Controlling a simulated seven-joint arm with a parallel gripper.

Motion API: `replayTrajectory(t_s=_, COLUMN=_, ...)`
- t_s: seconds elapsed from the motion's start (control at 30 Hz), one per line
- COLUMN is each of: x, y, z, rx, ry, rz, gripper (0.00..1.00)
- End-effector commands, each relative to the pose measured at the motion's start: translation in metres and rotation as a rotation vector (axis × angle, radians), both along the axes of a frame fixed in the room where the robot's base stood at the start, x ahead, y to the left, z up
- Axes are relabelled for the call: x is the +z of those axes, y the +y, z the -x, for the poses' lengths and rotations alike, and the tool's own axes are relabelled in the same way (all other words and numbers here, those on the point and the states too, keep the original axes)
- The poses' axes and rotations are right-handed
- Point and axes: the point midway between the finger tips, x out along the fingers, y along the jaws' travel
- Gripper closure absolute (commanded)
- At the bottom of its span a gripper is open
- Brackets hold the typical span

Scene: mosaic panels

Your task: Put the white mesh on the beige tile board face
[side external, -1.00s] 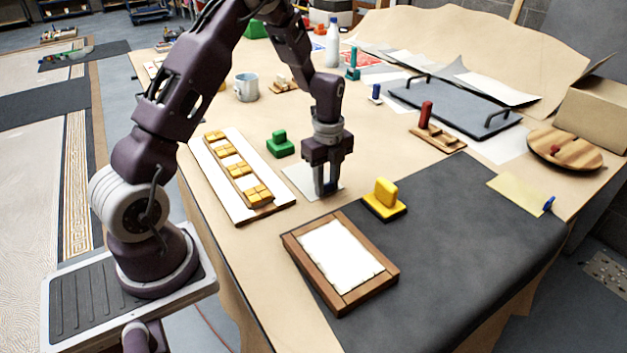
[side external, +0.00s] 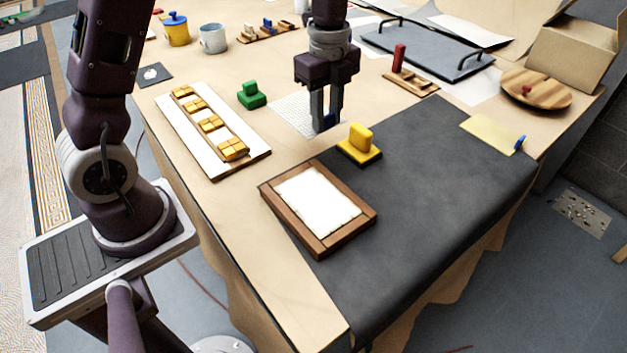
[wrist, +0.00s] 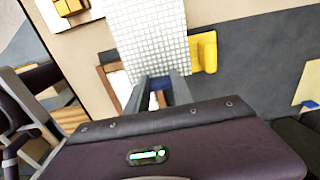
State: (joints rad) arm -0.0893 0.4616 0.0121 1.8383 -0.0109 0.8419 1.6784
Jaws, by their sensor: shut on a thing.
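My gripper (side external: 324,122) is shut on the blue tab at the near edge of the white mesh (side external: 290,110). The mesh is a pale gridded sheet extending away from the fingers, seemingly above the table. In the wrist view the mesh (wrist: 150,38) fills the upper middle, with the blue tab (wrist: 158,99) between the fingers. The wood-framed board (side external: 268,197) with a pale, near-white face (side external: 317,200) lies in front of my gripper at the table's near edge. In the wrist view the mesh and fingers hide part of this board (wrist: 108,82).
A yellow handled block (side external: 360,143) stands close right of my gripper, and a green one (side external: 251,95) to the left. A white board (side external: 180,130) with orange tiles lies further left. The dark mat (side external: 430,190) has bare room on the right.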

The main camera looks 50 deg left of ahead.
Motion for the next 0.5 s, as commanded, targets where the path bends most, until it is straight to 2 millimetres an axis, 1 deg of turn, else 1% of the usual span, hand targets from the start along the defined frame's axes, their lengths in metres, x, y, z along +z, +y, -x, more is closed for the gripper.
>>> replayTrajectory(t_s=0.03, x=0.004, y=-0.027, z=0.008, rx=-0.014, ry=-0.001, rz=0.001, gripper=1.0)
replayTrajectory(t_s=0.07, x=0.006, y=-0.042, z=0.015, rx=-0.013, ry=0.0, rz=0.001, gripper=1.0)
replayTrajectory(t_s=0.1, x=0.008, y=-0.062, z=0.024, rx=-0.014, ry=-0.001, rz=0.0, gripper=1.0)
replayTrajectory(t_s=0.2, x=0.013, y=-0.104, z=0.049, rx=-0.013, ry=0.001, rz=-0.001, gripper=1.0)
replayTrajectory(t_s=0.3, x=0.017, y=-0.13, z=0.07, rx=-0.01, ry=0.001, rz=-0.003, gripper=1.0)
replayTrajectory(t_s=0.37, x=0.018, y=-0.138, z=0.077, rx=-0.006, ry=0.0, rz=-0.004, gripper=1.0)
replayTrajectory(t_s=0.43, x=0.011, y=-0.143, z=0.082, rx=-0.004, ry=0.002, rz=-0.005, gripper=1.0)
replayTrajectory(t_s=0.5, x=-0.006, y=-0.144, z=0.084, rx=-0.001, ry=0.007, rz=-0.006, gripper=1.0)
